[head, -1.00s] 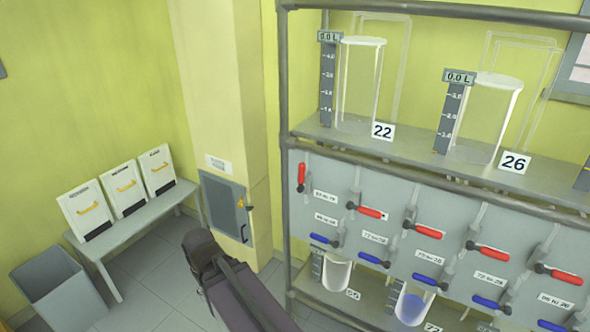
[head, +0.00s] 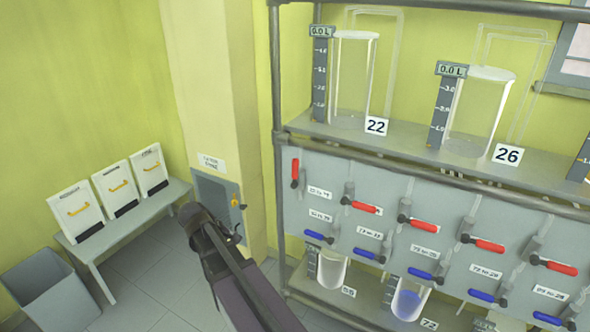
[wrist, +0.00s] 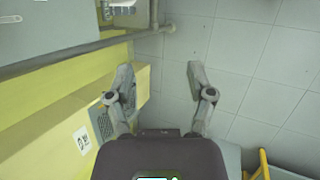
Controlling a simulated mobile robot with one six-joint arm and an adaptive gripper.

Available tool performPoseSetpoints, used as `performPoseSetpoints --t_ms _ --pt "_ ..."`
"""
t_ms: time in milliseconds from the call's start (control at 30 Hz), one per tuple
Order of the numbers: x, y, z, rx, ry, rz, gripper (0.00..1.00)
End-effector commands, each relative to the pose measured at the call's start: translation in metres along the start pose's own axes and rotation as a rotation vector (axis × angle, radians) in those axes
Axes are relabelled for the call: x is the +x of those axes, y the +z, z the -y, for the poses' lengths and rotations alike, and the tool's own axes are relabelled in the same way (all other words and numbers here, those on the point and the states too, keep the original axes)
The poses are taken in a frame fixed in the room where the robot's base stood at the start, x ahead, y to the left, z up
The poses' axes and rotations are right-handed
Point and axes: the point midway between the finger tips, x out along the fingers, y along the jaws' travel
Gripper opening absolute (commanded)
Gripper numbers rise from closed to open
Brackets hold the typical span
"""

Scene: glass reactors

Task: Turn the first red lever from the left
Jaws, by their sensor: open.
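The first red lever from the left (head: 295,173) is on the grey panel (head: 330,190) of the rack in the head view. It stands nearly upright, while the other red levers, such as the second (head: 365,207), lie close to level, pointing right. My gripper (wrist: 160,80) is open in the wrist view, with two grey fingers spread apart and nothing between them. It hangs over tiled floor near the yellow wall. In the head view my arm is left of the rack, in front of the wall cabinet, apart from the lever. The lever is not clear in the wrist view.
Blue levers (head: 318,237) run below the red ones. Glass vessels stand on the upper shelf (head: 400,150) and below the panel. The rack's upright post (head: 277,120) is left of the first lever. A bench (head: 125,225) with white boxes and a grey bin (head: 50,285) are at left.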

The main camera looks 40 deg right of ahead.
Motion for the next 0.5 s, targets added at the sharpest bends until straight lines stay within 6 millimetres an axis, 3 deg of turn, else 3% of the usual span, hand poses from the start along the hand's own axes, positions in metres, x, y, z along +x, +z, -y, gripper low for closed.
performPoseSetpoints --t_ms 33,100,500 --pt "0.005 -0.010 -0.022 -0.050 0.050 0.046 0.69" --pt "0.008 -0.012 -0.048 -0.126 0.115 0.118 0.69" --pt "-0.005 -0.023 -0.188 -0.517 0.343 0.633 0.69"
